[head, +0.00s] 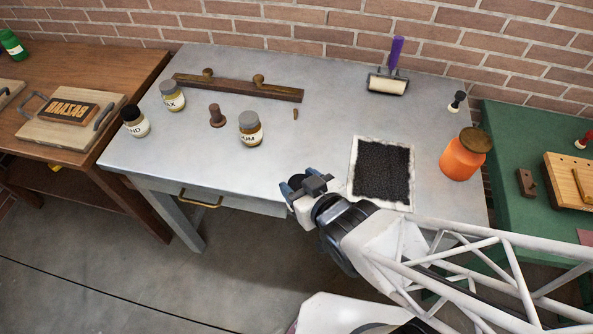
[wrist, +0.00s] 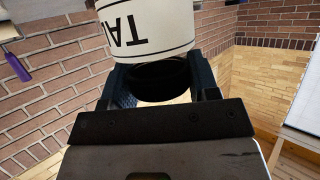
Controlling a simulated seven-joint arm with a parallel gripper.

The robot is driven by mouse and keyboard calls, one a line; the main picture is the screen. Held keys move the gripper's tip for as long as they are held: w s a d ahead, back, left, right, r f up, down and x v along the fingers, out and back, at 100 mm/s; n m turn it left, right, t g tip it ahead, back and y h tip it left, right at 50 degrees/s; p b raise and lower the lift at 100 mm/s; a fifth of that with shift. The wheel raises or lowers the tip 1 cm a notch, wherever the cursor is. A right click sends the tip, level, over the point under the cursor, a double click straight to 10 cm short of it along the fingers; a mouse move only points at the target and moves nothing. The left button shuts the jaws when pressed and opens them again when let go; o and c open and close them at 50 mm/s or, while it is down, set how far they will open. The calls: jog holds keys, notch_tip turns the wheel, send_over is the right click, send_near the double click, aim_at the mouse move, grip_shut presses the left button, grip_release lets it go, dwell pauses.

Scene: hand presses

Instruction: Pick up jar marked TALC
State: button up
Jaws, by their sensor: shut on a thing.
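The jar marked TALC (wrist: 150,28) shows large in the wrist view, with a cream label whose black letters "TA" appear upside down. My gripper (wrist: 158,85) is shut on this jar, with one dark finger on each side of its dark lid end. In the head view my gripper (head: 305,188) is over the front edge of the grey table (head: 310,125). The jar is hidden there behind the gripper and arm.
Other jars stand on the table: one ending in "UM" (head: 250,129), one ending in "AX" (head: 172,96), and a dark-lidded one (head: 135,121) at left. A black inked slab (head: 383,172), an orange pot (head: 464,157) and a purple-handled roller (head: 388,80) are on the right side.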

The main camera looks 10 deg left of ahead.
jog(key=shift+s+d, duration=0.2)
jog(key=shift+s, duration=0.1)
